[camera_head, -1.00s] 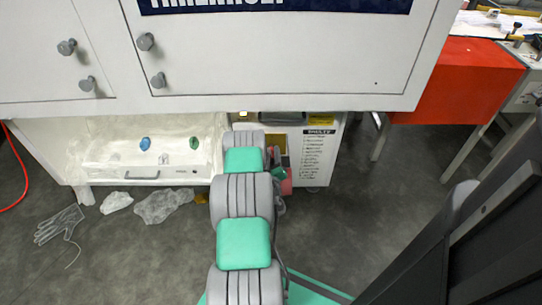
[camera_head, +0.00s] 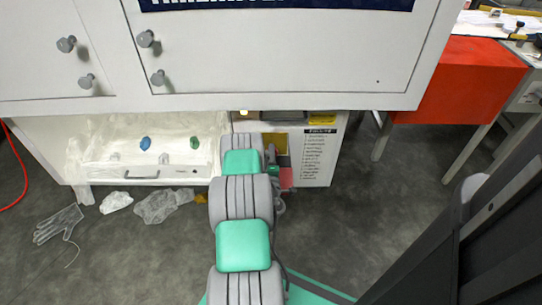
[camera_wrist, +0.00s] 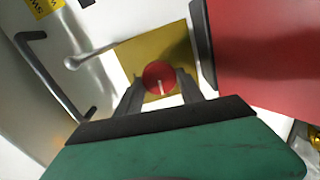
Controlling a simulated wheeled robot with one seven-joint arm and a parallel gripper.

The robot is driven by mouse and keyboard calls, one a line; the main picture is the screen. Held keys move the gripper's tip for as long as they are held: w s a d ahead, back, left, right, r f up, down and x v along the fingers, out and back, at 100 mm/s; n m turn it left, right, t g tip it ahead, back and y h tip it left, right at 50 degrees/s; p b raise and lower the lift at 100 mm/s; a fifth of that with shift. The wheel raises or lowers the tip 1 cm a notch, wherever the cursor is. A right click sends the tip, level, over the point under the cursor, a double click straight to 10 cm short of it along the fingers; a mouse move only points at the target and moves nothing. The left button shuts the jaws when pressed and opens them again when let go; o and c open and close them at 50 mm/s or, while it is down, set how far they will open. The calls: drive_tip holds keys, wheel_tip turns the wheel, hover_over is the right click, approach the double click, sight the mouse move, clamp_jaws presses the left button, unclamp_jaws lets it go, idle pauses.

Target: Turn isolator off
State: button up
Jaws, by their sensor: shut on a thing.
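The isolator is a round red knob (camera_wrist: 159,77) with a pale mark, on a yellow plate (camera_wrist: 130,58) in the wrist view. My gripper (camera_wrist: 160,84) is shut on the red knob, with one dark finger on each side of it. In the head view my arm hides the knob and the gripper's fingers. Part of the yellow plate shows there beside my arm (camera_head: 271,140).
In the wrist view a bar handle (camera_wrist: 50,75) and a lever (camera_wrist: 90,55) are left of the plate, and a red surface (camera_wrist: 270,50) is at the right. In the head view a white cabinet (camera_head: 290,65) overhangs the panel. Crumpled film and a glove (camera_head: 58,224) lie on the floor.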

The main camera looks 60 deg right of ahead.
drive_tip(key=shift+w+n, duration=0.15)
drive_tip(key=shift+n, duration=0.55)
drive_tip(key=o, duration=1.1)
drive_tip(key=shift+o, duration=1.1)
drive_tip(key=shift+a, duration=0.15)
drive_tip(key=v, duration=0.7)
drive_tip(key=shift+s+a, duration=0.25)
drive_tip(key=shift+s, duration=0.1)
